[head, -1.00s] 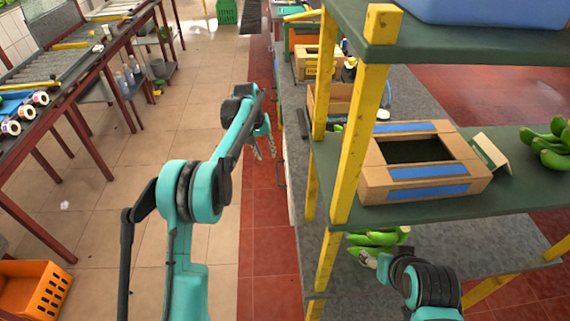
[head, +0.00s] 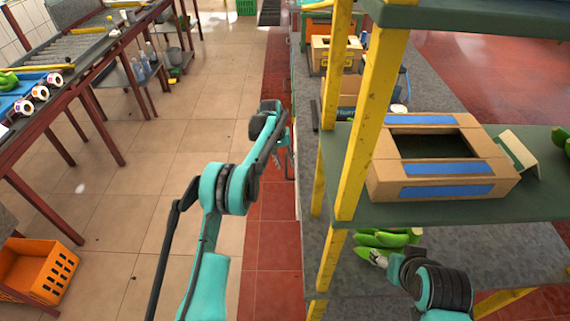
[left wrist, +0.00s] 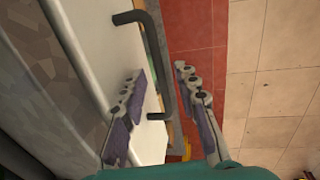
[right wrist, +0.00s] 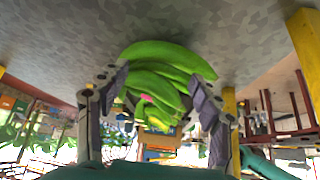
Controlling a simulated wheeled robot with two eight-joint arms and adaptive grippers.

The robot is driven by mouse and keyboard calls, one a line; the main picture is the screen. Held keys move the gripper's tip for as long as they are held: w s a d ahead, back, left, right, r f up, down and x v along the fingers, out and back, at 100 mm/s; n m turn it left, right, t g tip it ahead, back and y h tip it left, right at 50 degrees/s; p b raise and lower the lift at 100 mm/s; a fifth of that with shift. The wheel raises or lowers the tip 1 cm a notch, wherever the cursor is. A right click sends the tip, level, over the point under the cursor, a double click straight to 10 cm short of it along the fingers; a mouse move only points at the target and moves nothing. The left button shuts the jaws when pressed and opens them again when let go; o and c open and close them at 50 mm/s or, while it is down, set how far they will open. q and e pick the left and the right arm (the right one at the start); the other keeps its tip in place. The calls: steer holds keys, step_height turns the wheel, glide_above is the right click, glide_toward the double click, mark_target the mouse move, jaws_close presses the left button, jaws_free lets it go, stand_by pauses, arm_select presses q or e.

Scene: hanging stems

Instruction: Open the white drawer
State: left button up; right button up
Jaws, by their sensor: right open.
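The white drawer (left wrist: 88,45) fills the left of the left wrist view, with a dark bar handle (left wrist: 158,55) standing out from its front. My left gripper (left wrist: 160,82) is open, one finger on each side of the bar in that picture; I cannot tell whether either touches it. In the head view, my left gripper (head: 286,155) is beside the narrow white cabinet front (head: 297,185), where the handle is hard to make out. My right gripper (right wrist: 154,85) is open, with green bananas (right wrist: 165,65) between and beyond its fingers.
An orange crate (head: 38,270) is on the floor at lower left.

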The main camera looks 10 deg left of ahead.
arm_select(q)
jaws_close()
steer(key=s+a+p, duration=0.1)
steer(key=s+a, duration=0.1)
steer(key=a, duration=1.2)
steer(key=s+a+p, duration=0.2)
steer(key=s+a, duration=0.1)
steer(key=a, duration=1.1)
steer(key=shift+s, duration=0.35)
arm_select(e)
step_height(320, 180, up, 3)
arm_select(q)
jaws_free()
